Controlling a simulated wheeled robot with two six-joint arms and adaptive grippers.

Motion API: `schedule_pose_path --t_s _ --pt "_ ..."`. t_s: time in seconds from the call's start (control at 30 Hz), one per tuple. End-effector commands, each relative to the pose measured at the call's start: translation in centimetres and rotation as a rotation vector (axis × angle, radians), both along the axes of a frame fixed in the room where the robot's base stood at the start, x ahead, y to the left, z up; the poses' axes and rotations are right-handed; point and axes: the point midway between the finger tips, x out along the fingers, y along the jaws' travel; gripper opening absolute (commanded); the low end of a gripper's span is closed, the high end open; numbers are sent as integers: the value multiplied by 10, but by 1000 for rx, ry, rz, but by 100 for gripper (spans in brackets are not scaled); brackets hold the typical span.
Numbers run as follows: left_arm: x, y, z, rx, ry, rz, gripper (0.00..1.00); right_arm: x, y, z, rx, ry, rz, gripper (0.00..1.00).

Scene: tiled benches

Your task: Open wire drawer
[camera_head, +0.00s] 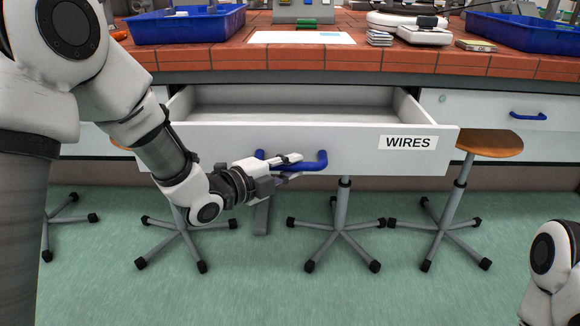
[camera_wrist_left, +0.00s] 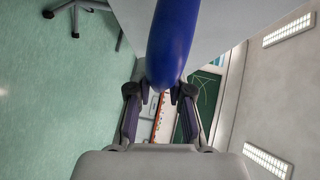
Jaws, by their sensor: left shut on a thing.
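The wire drawer (camera_head: 350,145) is a white drawer with a "WIRES" label at the right of its front. It is pulled out from under the bench, and its inside shows as empty where visible. Its blue handle (camera_head: 313,165) is on the middle of the front. My left gripper (camera_head: 289,166) is shut on the handle, with fingers above and below the bar. In the left wrist view the blue handle (camera_wrist_left: 172,45) runs down between the fingertips of my left gripper (camera_wrist_left: 160,92). My right gripper is not in view; only part of my right arm shows at the lower right.
The tiled bench (camera_head: 400,60) holds blue trays (camera_head: 188,26) (camera_head: 530,35), a white sheet (camera_head: 300,37) and several devices. Stools (camera_head: 490,142) stand below, close under the drawer. A shut drawer with a blue handle (camera_head: 528,116) is at the right. The green floor in front is clear.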

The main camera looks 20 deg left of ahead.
Motion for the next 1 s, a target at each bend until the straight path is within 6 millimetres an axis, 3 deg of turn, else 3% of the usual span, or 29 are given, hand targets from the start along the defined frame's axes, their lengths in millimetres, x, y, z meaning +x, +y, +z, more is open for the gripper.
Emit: schedule_pose_path --t_s 0.4,0.43,0.5,0.83,1.0 --pt "0 0 0 0 -1 0 0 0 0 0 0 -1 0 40" --pt "0 0 0 0 -1 0 23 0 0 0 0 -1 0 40" --pt "0 0 1 0 -1 0 45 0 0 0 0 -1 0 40" --pt "-1 1 1 -1 -2 1 45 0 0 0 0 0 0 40" --pt "-20 13 4 -6 0 4 45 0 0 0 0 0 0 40"
